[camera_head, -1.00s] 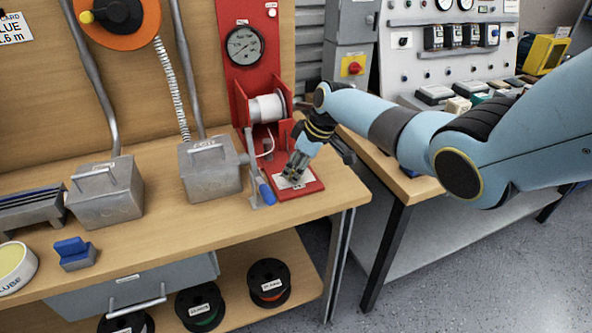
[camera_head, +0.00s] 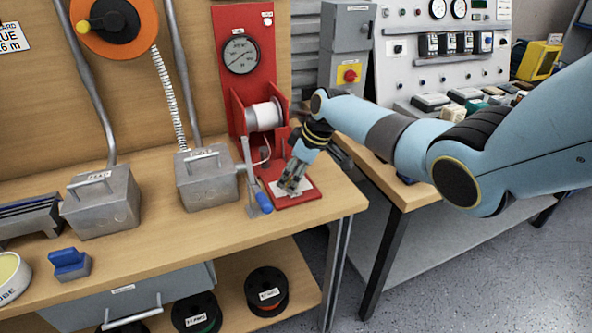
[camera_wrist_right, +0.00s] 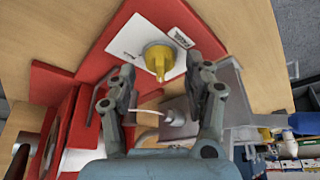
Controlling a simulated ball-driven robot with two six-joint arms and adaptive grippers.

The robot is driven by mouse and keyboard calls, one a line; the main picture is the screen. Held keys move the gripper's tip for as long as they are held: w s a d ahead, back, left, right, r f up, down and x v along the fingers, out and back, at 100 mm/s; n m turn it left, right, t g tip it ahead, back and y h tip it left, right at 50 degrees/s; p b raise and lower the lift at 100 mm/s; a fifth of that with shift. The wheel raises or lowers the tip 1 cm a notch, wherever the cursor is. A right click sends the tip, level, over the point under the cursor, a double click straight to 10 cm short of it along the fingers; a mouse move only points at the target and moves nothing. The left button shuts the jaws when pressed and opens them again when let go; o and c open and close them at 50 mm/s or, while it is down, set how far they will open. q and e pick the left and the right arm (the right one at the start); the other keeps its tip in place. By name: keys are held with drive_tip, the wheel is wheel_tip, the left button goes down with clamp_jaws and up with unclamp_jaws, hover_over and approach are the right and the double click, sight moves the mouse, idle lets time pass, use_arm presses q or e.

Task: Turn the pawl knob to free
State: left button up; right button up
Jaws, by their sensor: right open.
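The yellow pawl knob (camera_wrist_right: 158,57) stands on a white labelled plate (camera_wrist_right: 129,47) in the right wrist view. The plate lies on the red base (camera_head: 312,196) of the winch stand in the head view. My right gripper (camera_wrist_right: 161,68) is open, with its two fingers apart on either side of the knob in the picture. I see no clear contact with it. In the head view, my right gripper (camera_head: 289,188) points down at the plate and hides the knob. My left gripper is not in view.
A crank with a blue handle (camera_head: 263,202) stands just left of the plate. A white spool (camera_head: 263,115) sits in the red stand behind, below a gauge (camera_head: 240,55). A grey box (camera_head: 208,182) stands left. The bench's front right corner is clear.

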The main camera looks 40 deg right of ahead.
drive_tip(key=v, duration=0.7)
idle(0.4)
